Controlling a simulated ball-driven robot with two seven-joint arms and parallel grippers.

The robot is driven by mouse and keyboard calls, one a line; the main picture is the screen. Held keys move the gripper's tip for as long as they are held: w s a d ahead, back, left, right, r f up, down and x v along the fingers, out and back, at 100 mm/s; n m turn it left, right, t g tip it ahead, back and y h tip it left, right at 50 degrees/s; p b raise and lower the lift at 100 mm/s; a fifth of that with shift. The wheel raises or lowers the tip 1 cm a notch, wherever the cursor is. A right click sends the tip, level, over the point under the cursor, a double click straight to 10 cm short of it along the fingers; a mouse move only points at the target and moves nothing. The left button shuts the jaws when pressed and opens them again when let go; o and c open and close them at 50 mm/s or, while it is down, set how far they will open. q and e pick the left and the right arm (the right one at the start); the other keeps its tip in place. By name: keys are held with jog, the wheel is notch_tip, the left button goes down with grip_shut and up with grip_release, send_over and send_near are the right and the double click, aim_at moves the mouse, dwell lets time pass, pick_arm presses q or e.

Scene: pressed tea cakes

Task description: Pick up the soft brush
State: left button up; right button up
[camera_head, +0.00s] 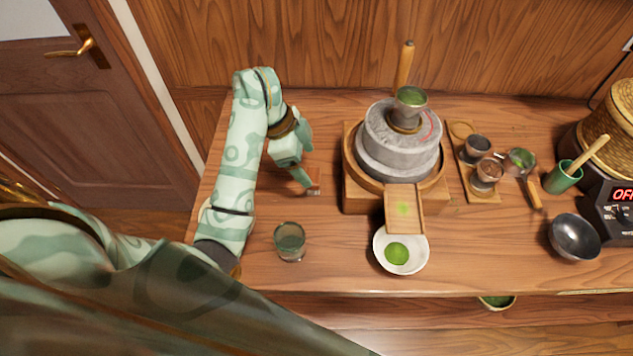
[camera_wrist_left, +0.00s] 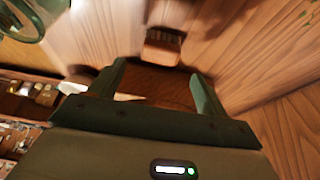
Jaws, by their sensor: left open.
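The soft brush (camera_head: 314,181) is a small wooden block lying on the table, left of the stone mill. It is partly covered by my left gripper (camera_head: 305,180) in the head view. In the left wrist view the brush (camera_wrist_left: 162,48) shows at top centre, with a row of bristles along its far edge. My left gripper (camera_wrist_left: 160,82) is open and empty. The brush lies just beyond its fingertips, roughly centred between them. I cannot tell the exact height of the fingers above the table. My right gripper is in neither view.
A glass (camera_head: 290,241) stands near the front edge. The stone mill (camera_head: 398,146) stands right of the brush, with a white bowl (camera_head: 381,259) of green powder before it. A tray (camera_head: 485,196) with small cups and a dark bowl (camera_head: 574,238) are further right.

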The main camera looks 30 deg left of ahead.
aim_at(313, 175)
pick_arm(q)
jog(key=shift+s+d+f, duration=0.1)
jog(key=shift+d+f, duration=0.1)
jog(key=shift+f, duration=0.45)
jog(key=b+x, duration=0.2)
jog(key=x, duration=0.3)
jog(key=shift+a+f+b, duration=0.1)
jog(key=shift+a+b, duration=0.05)
jog(key=shift+b, duration=0.25)
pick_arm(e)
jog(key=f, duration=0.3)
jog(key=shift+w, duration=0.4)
pick_arm(q)
jog(key=c, duration=1.1)
